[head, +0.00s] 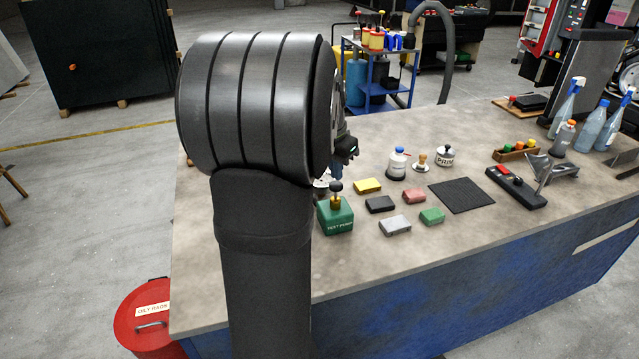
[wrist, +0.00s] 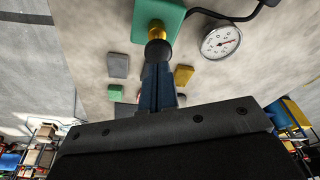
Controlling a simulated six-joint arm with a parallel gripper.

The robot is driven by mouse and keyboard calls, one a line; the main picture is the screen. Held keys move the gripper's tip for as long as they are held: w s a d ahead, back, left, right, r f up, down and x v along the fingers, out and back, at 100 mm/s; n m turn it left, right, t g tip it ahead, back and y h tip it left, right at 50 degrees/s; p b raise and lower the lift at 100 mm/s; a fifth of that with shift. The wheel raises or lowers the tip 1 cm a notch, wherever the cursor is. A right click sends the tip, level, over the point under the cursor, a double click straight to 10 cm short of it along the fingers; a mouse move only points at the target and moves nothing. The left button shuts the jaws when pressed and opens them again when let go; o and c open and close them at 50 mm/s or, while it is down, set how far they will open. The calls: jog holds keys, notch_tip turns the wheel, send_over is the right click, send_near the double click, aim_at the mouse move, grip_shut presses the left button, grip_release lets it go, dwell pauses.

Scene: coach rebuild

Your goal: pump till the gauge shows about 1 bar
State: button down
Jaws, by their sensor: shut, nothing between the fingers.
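The green test pump (head: 335,218) stands on the bench, with a brass rod and a black knob (head: 336,187) on top. In the wrist view the pump (wrist: 172,12) is at the top edge, and its black knob (wrist: 158,49) is just beyond my fingertips. My gripper (wrist: 158,72) is shut and empty, in line with the knob; I cannot tell whether it touches it. The round white gauge (wrist: 221,42) lies right of the pump in the wrist view, joined by a black hose. Its needle shows, but the numbers are too small to read. My arm mostly hides the gauge in the head view.
Yellow (head: 367,186), black (head: 380,204), red (head: 414,195), grey (head: 395,225) and green (head: 432,216) blocks lie right of the pump. A primer pot (head: 445,156) and white bottle (head: 397,164) stand behind. A black mat (head: 461,196) lies farther right.

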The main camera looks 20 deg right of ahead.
jog(key=d+v, duration=0.1)
jog(key=v, duration=0.6)
jog(key=shift+w, duration=0.35)
jog(key=shift+d, duration=0.1)
dwell(0.8)
jog(key=shift+s+a+x, duration=0.1)
jog(key=shift+a+x, duration=0.1)
jog(key=shift+x, duration=0.95)
jog(key=shift+s+a+x, duration=0.15)
jog(key=shift+a+x, duration=0.05)
jog(key=shift+x, duration=0.9)
jog(key=shift+s+a+x, duration=0.1)
jog(key=shift+a+x, duration=0.1)
jog(key=shift+x, duration=0.95)
jog(key=shift+f, duration=0.15)
